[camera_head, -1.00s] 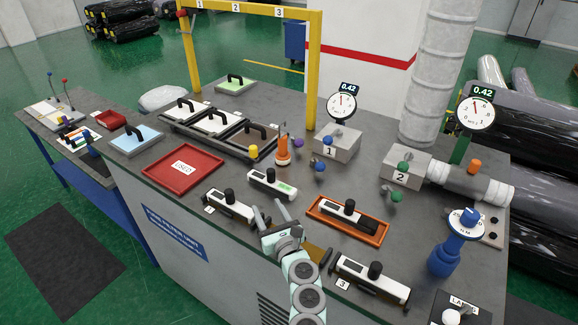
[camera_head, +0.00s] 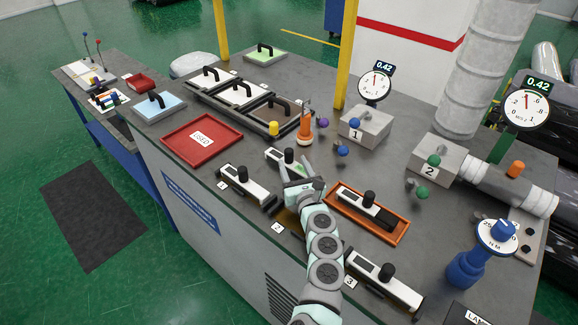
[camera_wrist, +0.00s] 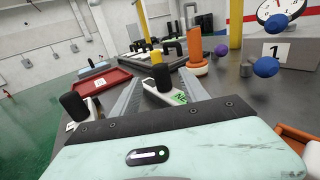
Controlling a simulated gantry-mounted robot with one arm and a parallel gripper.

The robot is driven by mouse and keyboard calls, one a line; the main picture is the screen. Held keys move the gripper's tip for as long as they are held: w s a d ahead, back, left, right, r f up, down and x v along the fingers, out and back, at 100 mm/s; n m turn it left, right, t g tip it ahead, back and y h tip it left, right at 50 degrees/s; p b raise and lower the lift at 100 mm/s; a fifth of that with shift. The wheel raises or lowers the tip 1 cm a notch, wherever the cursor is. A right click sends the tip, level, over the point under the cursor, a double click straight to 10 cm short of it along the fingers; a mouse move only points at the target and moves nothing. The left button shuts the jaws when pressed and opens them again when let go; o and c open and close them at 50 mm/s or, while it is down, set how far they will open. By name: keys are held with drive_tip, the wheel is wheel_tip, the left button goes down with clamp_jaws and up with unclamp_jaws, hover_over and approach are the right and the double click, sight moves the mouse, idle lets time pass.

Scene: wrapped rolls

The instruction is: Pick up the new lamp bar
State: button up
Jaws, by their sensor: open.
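The new lamp bar is a white bar (camera_head: 274,155) with a black knob and a green label, lying on the grey bench beyond my gripper (camera_head: 296,174). The gripper partly covers its near side in the head view. In the wrist view the white bar (camera_wrist: 162,93), its black knob and green label show between my two open fingers (camera_wrist: 162,80). The fingers are spread to either side of the knob and hold nothing. I cannot tell how high they are above the bench.
A similar bar (camera_head: 240,182) lies just left of my gripper. Another bar (camera_head: 360,205) sits in an orange tray (camera_head: 398,238) to the right, and one (camera_head: 385,282) lies in front. An orange post (camera_head: 305,130) stands behind. A red tray (camera_head: 180,148) is at left.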

sight(289, 157)
drive_tip(key=shift+w+a+f+b, duration=0.15)
drive_tip(key=shift+w+a+b, duration=0.1)
drive_tip(key=shift+w+b, duration=0.4)
drive_tip(key=b+x, duration=0.1)
drive_tip(key=x, duration=0.2)
drive_tip(key=shift+b, duration=0.4)
drive_tip(key=shift+w+b, duration=0.3)
drive_tip(key=shift+w, duration=0.35)
clamp_jaws()
